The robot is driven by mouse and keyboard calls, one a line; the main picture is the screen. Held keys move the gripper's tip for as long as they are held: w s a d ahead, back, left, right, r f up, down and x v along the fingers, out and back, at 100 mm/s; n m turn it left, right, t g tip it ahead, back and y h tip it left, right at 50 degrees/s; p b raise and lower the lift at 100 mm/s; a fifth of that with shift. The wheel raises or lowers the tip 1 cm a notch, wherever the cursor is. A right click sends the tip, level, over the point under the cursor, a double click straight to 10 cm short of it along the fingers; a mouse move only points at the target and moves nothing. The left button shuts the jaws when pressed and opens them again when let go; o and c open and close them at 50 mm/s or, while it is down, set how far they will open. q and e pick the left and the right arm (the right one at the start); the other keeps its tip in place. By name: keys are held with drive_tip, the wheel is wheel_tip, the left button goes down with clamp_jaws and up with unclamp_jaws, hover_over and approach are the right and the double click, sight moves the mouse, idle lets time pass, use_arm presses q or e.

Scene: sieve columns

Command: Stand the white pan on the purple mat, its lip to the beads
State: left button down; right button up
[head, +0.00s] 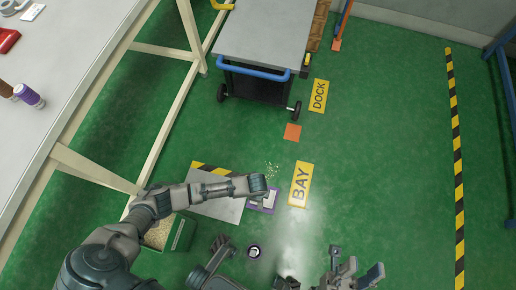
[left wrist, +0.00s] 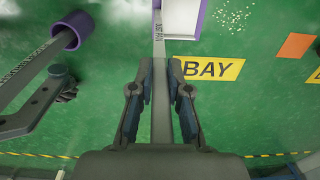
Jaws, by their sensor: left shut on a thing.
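The purple mat (head: 275,201) lies on the green floor beside the yellow BAY sign, partly under my left wrist. In the left wrist view its purple edge (left wrist: 200,18) shows beside a flat white surface (left wrist: 182,18), which looks like the white pan. My left gripper (left wrist: 161,65) is shut on a thin grey bar that runs up alongside the white surface, apparently the pan's handle. The wrist hides the jaws in the head view. I cannot tell where the lip faces. Pale beads (head: 272,170) lie scattered on the floor just beyond the mat. My right gripper (head: 352,270) is open and empty.
The BAY sign (head: 300,185) is right of the mat. An open green box (head: 180,234) is at left; a wheeled cart (head: 262,40) stands at the back.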

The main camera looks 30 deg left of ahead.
use_arm(q)
drive_tip(key=shift+f, duration=0.35)
drive_tip(key=c, duration=1.1)
unclamp_jaws()
drive_tip(key=shift+o, duration=0.2)
